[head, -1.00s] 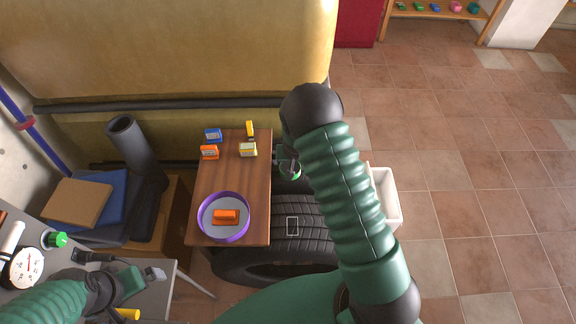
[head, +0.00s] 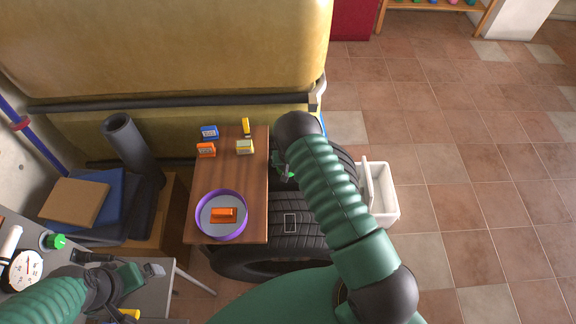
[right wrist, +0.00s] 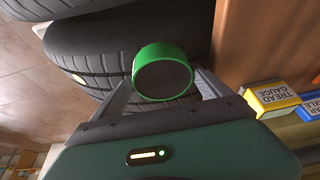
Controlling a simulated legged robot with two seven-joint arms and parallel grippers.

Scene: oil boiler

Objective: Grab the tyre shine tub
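The tyre shine tub is a round green tub (right wrist: 163,73) with a dark round face. In the right wrist view it sits between the two fingers of my right gripper (right wrist: 163,82), which meet its sides with no clear gap. In the head view my right gripper (head: 284,170) is just right of the wooden table, over the dark tyres, and the tub is mostly hidden by the gripper and arm. My left gripper (head: 150,272) is over the grey bench at lower left, its fingers too small to read.
The wooden table (head: 257,190) holds a purple-rimmed bowl (head: 222,232) with an orange box, and several small boxes. Tyres (head: 300,225) stand beside it. A white bin (head: 385,208) is right of my right arm. The tiled floor at right is clear.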

